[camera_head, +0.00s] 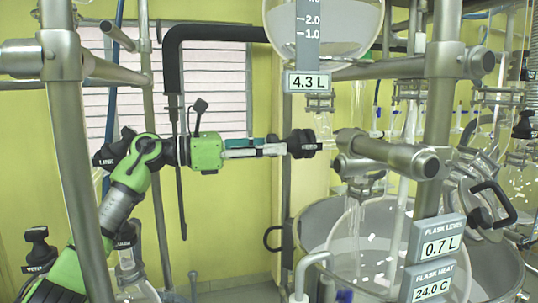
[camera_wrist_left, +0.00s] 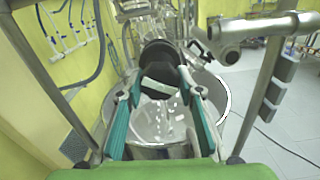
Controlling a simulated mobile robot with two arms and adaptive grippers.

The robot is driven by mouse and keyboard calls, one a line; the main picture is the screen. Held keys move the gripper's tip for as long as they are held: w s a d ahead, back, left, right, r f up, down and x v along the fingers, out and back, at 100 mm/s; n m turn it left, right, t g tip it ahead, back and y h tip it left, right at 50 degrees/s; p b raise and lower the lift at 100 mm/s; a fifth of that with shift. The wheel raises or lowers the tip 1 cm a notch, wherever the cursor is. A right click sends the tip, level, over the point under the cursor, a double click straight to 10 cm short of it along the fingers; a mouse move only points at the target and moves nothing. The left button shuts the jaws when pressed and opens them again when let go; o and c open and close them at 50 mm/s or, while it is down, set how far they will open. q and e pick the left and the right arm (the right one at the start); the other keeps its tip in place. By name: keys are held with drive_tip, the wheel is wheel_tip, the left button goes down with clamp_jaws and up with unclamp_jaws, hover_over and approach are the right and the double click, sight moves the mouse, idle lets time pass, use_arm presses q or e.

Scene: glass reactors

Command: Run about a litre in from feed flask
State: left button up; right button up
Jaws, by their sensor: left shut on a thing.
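The feed flask (camera_head: 335,30) is a clear glass vessel at the top of the head view. Its scale shows marks down to 1.0 and its sign (camera_head: 307,82) reads 4.3 L. Below its outlet is a black valve knob (camera_head: 303,143), which also shows in the left wrist view (camera_wrist_left: 160,54). My left gripper (camera_head: 284,147) comes in level from the left and is shut on this knob. In the left wrist view its two teal-lined fingers (camera_wrist_left: 160,88) reach the knob from both sides. The reactor flask (camera_head: 365,245) below has a sign (camera_head: 443,243) reading 0.7 L.
Steel frame poles (camera_head: 75,150) stand close around my left arm. A metal bath (camera_head: 495,270) surrounds the reactor flask. A heat sign (camera_head: 433,284) reads 24.0 C. A black-handled clamp or lid (camera_head: 492,205) is at the right.

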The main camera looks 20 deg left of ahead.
use_arm(q)
drive_tip(key=m+b, duration=0.1)
drive_tip(key=m, duration=0.2)
drive_tip(key=shift+m, duration=0.4)
drive_tip(key=m+b, duration=0.1)
drive_tip(key=m, duration=0.2)
drive_tip(key=shift+m+b, duration=0.3)
drive_tip(key=m+b, duration=0.1)
drive_tip(key=m, duration=0.2)
drive_tip(key=shift+m, duration=1.9)
drive_tip(key=o, duration=1.1)
drive_tip(key=v, duration=1.2)
